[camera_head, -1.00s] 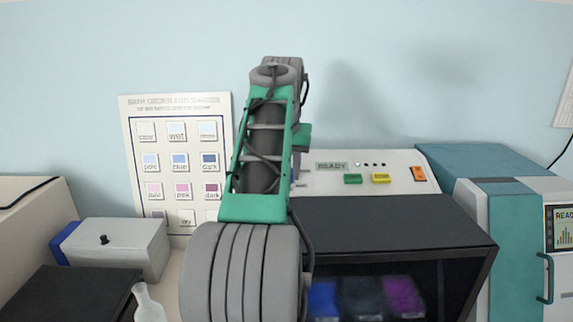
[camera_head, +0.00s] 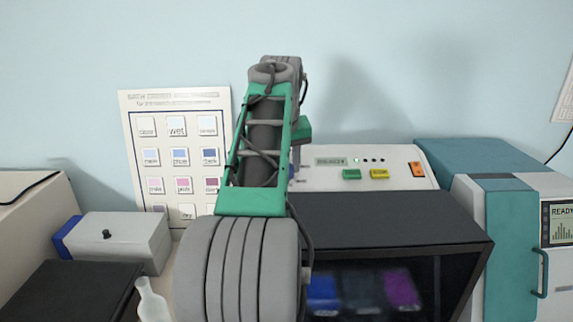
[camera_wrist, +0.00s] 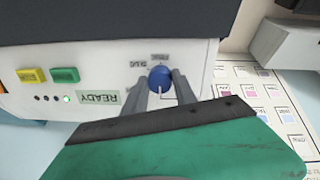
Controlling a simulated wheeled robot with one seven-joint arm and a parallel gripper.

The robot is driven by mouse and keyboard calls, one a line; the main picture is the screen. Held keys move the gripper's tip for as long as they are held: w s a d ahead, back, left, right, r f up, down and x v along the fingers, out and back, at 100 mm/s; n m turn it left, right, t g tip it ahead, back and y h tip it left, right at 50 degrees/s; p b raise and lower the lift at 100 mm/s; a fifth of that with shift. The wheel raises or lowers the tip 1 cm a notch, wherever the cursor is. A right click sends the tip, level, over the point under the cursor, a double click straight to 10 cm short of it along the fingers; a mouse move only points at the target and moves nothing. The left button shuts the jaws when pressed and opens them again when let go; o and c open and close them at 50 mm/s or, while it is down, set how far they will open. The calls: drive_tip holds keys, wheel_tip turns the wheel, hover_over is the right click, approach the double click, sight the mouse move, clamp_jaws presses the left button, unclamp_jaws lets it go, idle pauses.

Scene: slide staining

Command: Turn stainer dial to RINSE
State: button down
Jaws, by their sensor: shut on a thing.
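The stainer (camera_head: 375,215) is a machine with a black hood and a white sloped control panel, right of centre in the head view. Its dial (camera_wrist: 160,77) is a round blue knob with a white mark, seen in the wrist view on the white panel. Small labels surround the dial, too blurred and turned to read surely. My gripper (camera_wrist: 163,85) is shut on the dial, one finger on each side. In the head view my arm hides the dial and the gripper's fingertips.
The panel also bears a small display (camera_wrist: 98,98), a green button (camera_wrist: 65,75), a yellow button (camera_wrist: 32,75) and an orange switch (camera_head: 417,169). A colour chart (camera_head: 178,150) stands behind left. A grey box (camera_head: 120,243) and a white bottle (camera_head: 152,301) are at left.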

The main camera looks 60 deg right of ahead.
drive_tip(key=shift+r, duration=0.1)
drive_tip(key=c, duration=1)
unclamp_jaws()
drive_tip(key=shift+v, duration=1.15)
drive_tip(key=shift+w+a+r+b, duration=0.15)
drive_tip(key=shift+r+b, duration=0.25)
drive_tip(key=shift+b, duration=0.6)
drive_tip(key=shift+s+a+r+b, duration=0.15)
drive_tip(key=shift+s+r+b, duration=0.2)
drive_tip(key=shift+b, duration=0.35)
drive_tip(key=w+p+v, duration=0.1)
drive_tip(key=p+v, duration=0.1)
drive_tip(key=v, duration=0.6)
drive_tip(key=shift+s, duration=0.35)
